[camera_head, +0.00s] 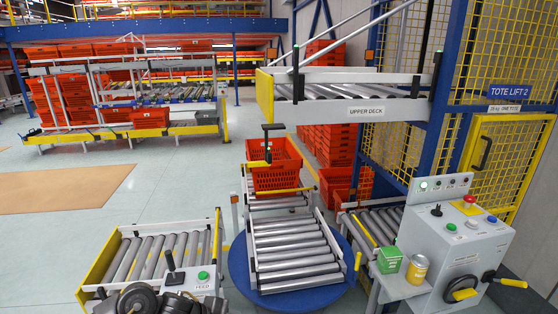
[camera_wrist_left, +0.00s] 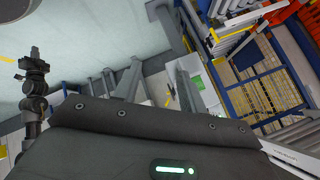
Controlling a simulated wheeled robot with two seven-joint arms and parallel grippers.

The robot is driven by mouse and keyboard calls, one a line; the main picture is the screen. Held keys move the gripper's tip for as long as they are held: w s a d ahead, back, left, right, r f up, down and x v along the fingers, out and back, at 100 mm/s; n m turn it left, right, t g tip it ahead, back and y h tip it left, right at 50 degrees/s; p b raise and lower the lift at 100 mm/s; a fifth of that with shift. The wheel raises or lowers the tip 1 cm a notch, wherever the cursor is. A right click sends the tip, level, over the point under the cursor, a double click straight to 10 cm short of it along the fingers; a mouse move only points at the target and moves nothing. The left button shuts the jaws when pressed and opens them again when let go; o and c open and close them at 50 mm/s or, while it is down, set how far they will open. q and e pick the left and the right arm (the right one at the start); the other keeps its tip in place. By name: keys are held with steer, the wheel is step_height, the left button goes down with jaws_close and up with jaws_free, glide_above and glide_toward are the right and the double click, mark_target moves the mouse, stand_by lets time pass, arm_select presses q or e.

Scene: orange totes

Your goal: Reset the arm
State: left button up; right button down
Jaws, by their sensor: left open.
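My left gripper shows in the left wrist view (camera_wrist_left: 160,75), with its two grey fingers apart and nothing between them. Beyond the fingers are pale floor and a grey console top with a green item. In the head view, black arm parts of mine show at the bottom edge, left of centre, by the feed console (camera_head: 190,281); no fingertips can be made out there. I cannot make out my right gripper in either view.
A control console (camera_head: 455,245), green box (camera_head: 389,260) and yellow can (camera_head: 417,269) stand right. The upper deck (camera_head: 355,110) overhangs behind. Open floor lies left.

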arm_select(q)
steer(key=s+d+n+t, duration=0.3)
steer(key=s+d, duration=0.1)
steer(key=d, duration=0.1)
steer(key=s+a+f+n+g+y, duration=0.2)
steer(key=s+a+n+y, duration=0.2)
steer(key=s+a+n, duration=0.7)
steer(key=s+a+f+n+g+y, duration=0.15)
steer(key=s+a+n+y, duration=0.4)
steer(key=s, duration=0.95)
step_height(320, 180, down, 29)
steer(key=s+a+g+h, duration=0.1)
steer(key=s+h, duration=0.1)
steer(key=s+a+f+g+b, duration=0.1)
steer(key=s+a+f, duration=0.2)
steer(key=s+f, duration=1.1)
steer(key=shift+s+a+f, duration=0.15)
steer(key=shift+s+f, duration=0.25)
steer(key=shift+s, duration=0.15)
steer(key=shift+y, duration=0.25)
